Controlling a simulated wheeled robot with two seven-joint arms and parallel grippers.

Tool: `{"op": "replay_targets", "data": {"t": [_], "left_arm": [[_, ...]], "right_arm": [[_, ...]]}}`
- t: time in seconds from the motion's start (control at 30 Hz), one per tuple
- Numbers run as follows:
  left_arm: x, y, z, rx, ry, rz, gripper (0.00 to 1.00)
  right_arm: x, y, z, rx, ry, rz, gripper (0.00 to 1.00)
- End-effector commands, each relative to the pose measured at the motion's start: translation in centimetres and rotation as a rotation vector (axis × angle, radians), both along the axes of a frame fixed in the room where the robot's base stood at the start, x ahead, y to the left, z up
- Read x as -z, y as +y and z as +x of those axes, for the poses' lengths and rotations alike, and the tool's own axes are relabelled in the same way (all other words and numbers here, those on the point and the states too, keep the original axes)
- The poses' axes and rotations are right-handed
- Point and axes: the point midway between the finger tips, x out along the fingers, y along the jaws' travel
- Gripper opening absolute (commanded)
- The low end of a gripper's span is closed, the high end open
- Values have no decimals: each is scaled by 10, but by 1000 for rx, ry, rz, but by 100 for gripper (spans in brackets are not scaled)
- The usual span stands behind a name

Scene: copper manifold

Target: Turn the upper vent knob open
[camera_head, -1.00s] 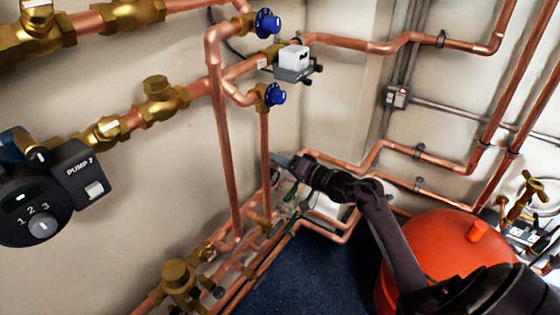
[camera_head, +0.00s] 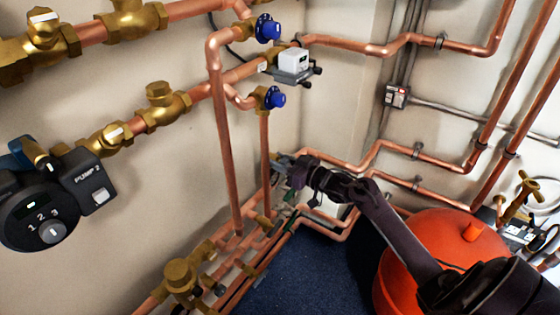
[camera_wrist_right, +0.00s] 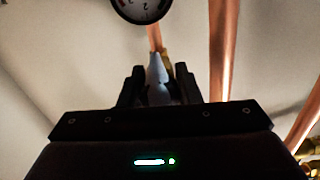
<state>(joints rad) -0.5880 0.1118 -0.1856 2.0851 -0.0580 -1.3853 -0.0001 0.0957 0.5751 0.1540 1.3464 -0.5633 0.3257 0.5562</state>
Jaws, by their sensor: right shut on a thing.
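My right gripper (camera_head: 283,161) is low beside the vertical copper pipe, under the lower blue knob (camera_head: 275,97). It is small in the head view, with a little brass at its tip. In the right wrist view, the fingers of my right gripper (camera_wrist_right: 158,84) are closed around a pale grey tapered piece (camera_wrist_right: 157,70). This piece stands before a brass fitting (camera_wrist_right: 167,63); I cannot tell for certain that it is the upper vent knob. Another blue knob (camera_head: 267,28) sits higher up, apart from the gripper. My left gripper is not in view.
A round gauge (camera_wrist_right: 143,8) is just above the gripped piece. Copper pipes (camera_head: 222,150) run close by. A grey box (camera_head: 294,65) is mounted above, an orange-red vessel (camera_head: 430,255) stands right, and Pump 2 (camera_head: 40,210) is at left.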

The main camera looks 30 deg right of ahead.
Motion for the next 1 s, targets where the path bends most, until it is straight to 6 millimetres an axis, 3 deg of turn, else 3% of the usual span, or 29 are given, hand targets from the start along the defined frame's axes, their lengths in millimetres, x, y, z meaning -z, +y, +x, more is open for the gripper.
{"op": "replay_targets", "data": {"t": [0.37, 1.0], "left_arm": [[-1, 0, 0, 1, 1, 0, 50], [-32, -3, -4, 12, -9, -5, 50]], "right_arm": [[1, 0, 0, -1, -137, -334, 8], [1, 0, 0, -1, -364, -880, 8]]}}
